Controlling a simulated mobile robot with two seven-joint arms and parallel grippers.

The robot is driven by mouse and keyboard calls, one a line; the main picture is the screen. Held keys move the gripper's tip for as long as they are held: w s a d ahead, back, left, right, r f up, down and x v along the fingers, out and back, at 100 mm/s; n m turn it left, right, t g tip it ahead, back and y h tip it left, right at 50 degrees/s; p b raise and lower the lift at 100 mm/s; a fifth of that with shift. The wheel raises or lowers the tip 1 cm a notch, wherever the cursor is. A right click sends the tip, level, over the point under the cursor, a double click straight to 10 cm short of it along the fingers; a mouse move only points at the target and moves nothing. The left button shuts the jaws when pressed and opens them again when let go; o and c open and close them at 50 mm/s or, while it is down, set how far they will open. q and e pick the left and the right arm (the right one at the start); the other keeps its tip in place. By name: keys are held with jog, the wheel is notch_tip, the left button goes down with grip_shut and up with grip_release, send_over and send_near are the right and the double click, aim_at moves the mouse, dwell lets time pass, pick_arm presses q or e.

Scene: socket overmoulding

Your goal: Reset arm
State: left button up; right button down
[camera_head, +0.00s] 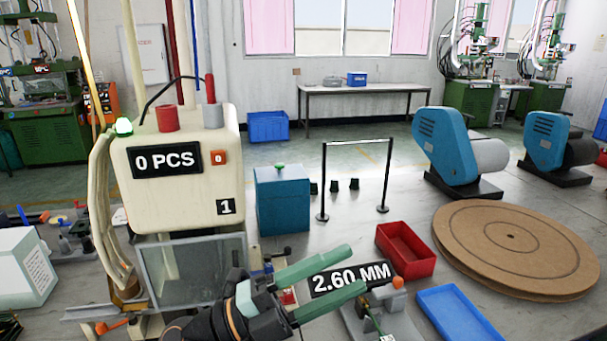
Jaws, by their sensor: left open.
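My left gripper (338,278) is at the bottom centre, its two green fingers spread apart and pointing right and away. Nothing shows between the fingers. It is in front of the cream machine with the "0 PCS" display (167,161) and beside a black "2.60 MM" display (350,278). The lower finger overlaps the gauge (390,315) under that display, and I cannot tell whether they touch. My right gripper is not in view.
A red tray (405,250) and a blue tray (458,314) lie to the right, near a round brown board (514,247). A black frame (355,143) and a teal box (282,200) stand behind. Blue machines (443,145) stand at the right. The table middle behind the gripper is fairly clear.

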pick_arm(q)
jog(key=w+a+f+n+t+y, duration=0.2)
jog(key=w+a+n+t+y, duration=0.4)
jog(key=a+n+t+y, duration=0.7)
jog(key=w+a+f+n+y, duration=0.1)
jog(key=a+f+n+y, duration=0.5)
jog(key=n, duration=0.5)
jog(key=s+a+f+n+g+y, duration=0.1)
jog(key=s+a+f+g, duration=0.1)
jog(key=f, duration=0.4)
jog(key=s+a+f+n+g+y, duration=0.1)
jog(key=s+a+f+n+g, duration=0.1)
jog(key=s+f, duration=0.3)
jog(key=s+a+f+n+g+y, duration=0.1)
jog(key=s+a+f+n+g, duration=0.1)
jog(key=f, duration=0.6)
jog(key=shift+s+f+g, duration=0.3)
jog(key=shift+s+g, duration=0.5)
jog(key=shift+g, duration=0.4)
jog(key=s+f+g, duration=0.3)
jog(key=s, duration=0.4)
jog(key=s+f+g, duration=0.3)
jog(key=s+f, duration=0.1)
jog(key=s, duration=0.3)
jog(key=w+d+f+t+h+p, duration=0.2)
jog(key=w+d+f+t+p, duration=0.2)
jog(key=f+t+p, duration=0.1)
jog(key=shift+w+f+n+h, duration=0.35)
jog(key=shift+n+h, duration=0.05)
